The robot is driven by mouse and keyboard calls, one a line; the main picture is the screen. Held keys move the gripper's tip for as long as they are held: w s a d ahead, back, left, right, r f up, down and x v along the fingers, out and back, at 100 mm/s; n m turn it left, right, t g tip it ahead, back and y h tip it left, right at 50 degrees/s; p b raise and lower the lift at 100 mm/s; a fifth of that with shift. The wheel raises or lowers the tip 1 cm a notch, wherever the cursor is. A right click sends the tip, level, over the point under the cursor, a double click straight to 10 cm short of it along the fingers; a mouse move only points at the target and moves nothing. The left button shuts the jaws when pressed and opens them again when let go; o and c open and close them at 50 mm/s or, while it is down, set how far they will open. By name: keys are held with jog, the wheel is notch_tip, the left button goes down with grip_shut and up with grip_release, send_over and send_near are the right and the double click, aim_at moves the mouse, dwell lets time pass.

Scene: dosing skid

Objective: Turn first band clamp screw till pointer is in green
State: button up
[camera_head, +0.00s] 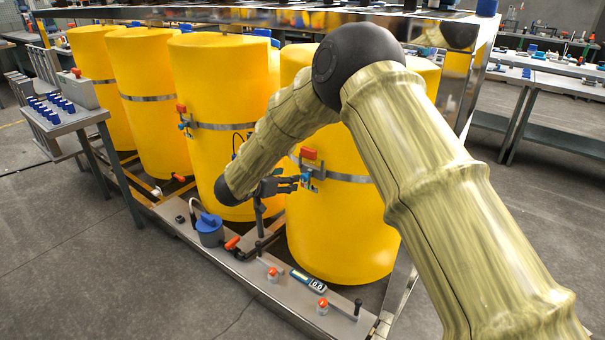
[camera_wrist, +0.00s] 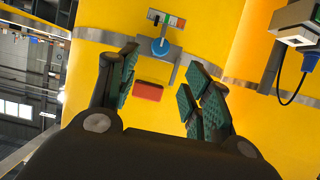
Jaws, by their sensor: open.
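My gripper (camera_head: 287,184) is open and empty beside the band clamp on the nearest yellow tank (camera_head: 340,235). In the wrist view my gripper's two padded fingers (camera_wrist: 158,92) stand apart, pointing toward the clamp. The blue clamp screw knob (camera_wrist: 160,47) lies beyond the fingertips, not touched as far as I can see. A small gauge plate (camera_wrist: 167,19) with white, green and red areas sits beyond the knob; its pointer is too small to read. A red block (camera_wrist: 148,91) shows between the fingers. In the head view the clamp (camera_head: 309,176) has a red part (camera_head: 309,153) on top.
A grey box (camera_wrist: 294,22) with a dark cable hangs right in the wrist view. Several more banded yellow tanks (camera_head: 140,85) stand in the row. A blue-lidded pot (camera_head: 209,230) and a handheld meter (camera_head: 308,281) rest on the skid ledge. A small side table (camera_head: 65,120) stands left.

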aim_at(303, 177)
jog(key=x, duration=1)
jog(key=shift+d+f+b, duration=0.1)
jog(key=shift+f+b, duration=0.1)
jog(key=shift+b, duration=0.15)
jog(key=c, duration=1)
